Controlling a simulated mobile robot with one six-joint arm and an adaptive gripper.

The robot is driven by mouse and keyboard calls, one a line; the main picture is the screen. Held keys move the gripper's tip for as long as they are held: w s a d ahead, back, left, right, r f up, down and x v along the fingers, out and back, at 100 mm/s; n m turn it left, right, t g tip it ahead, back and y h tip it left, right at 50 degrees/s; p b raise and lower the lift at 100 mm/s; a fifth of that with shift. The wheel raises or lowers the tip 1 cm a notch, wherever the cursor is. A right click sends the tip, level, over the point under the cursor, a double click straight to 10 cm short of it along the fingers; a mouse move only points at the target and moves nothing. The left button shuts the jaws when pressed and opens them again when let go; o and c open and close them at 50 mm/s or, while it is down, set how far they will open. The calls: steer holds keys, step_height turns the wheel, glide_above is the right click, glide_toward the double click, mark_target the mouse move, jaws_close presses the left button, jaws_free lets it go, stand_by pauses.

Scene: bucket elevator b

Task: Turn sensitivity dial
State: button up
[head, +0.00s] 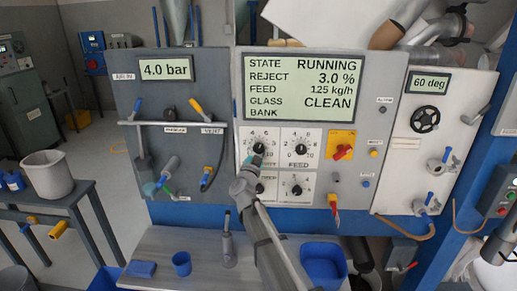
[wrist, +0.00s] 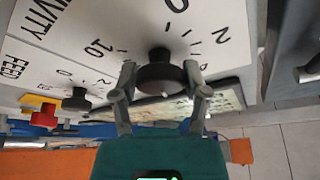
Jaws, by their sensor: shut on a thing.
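The sensitivity dial (head: 259,148) is a black round knob on a white scale plate, left of the feed dial (head: 301,149) on the control panel. My gripper (head: 256,161) reaches it from below and covers the label under it. In the wrist view the sensitivity knob (wrist: 160,77) sits between the two fingers of my gripper (wrist: 160,84), one on each side, shut on it. The numbers around it and part of the word "SENSITIVITY" show. The pointer's exact reading is unclear. The screen (head: 302,90) reads RUNNING, REJECT 3.0 %, FEED 125 kg/h, GLASS CLEAN.
Two lower dials, one partly hidden by my arm, lie beneath. A red switch on a yellow plate (head: 342,146) is to the right; the feed knob (wrist: 76,101) is close beside my gripper. A bench (head: 205,242) holds a blue cup (head: 181,263) and a blue bin (head: 323,263).

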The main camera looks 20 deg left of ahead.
steer(key=shift+w+a+r+m+h, duration=0.1)
steer(key=shift+m+h, duration=0.3)
steer(key=shift+m, duration=0.6)
steer(key=o, duration=1.1)
steer(key=shift+o, duration=0.2)
steer(key=shift+n, duration=0.3)
